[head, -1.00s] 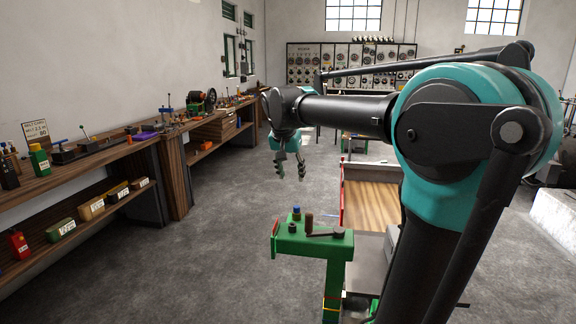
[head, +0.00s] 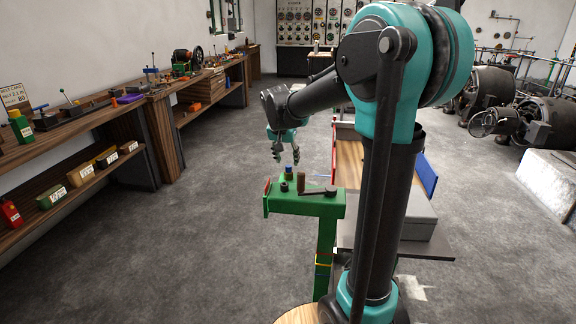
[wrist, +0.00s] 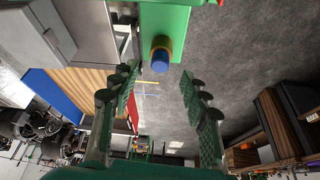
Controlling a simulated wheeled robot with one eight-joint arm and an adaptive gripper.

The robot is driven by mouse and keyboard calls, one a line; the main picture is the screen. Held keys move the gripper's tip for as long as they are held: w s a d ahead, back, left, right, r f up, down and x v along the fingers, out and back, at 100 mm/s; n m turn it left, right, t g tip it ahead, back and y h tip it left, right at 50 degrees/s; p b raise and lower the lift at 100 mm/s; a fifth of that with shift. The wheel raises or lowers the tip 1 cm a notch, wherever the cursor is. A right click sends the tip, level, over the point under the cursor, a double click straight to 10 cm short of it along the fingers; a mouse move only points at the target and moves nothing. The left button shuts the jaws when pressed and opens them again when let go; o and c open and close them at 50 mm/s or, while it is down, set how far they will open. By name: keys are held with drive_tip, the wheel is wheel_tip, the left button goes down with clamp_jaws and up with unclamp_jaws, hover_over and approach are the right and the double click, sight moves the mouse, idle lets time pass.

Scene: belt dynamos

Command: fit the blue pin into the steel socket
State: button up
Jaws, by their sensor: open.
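The blue pin (head: 288,170) stands upright on the green stand (head: 315,205), near its far left part. A brassy band shows below its blue top. In the wrist view the blue pin (wrist: 160,62) appears between and just beyond the fingertips. My gripper (head: 284,156) is open and empty, pointing down just above the pin; its spread fingers also show in the wrist view (wrist: 160,75). A small dark grey round piece (head: 284,187), perhaps the steel socket, sits on the stand in front of the pin. Its opening is too small to make out.
A brown upright cylinder (head: 301,183) and a dark lever-like tool (head: 320,190) share the stand top. A wooden-topped surface (head: 349,165) and a grey box (head: 405,215) lie to the right. A long workbench (head: 75,130) runs along the left wall, with clear floor between.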

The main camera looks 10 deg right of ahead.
sight(288, 166)
drive_tip(key=shift+x, duration=1.95)
clamp_jaws()
drive_tip(key=shift+r, duration=2.25)
drive_tip(key=shift+s+r, duration=0.1)
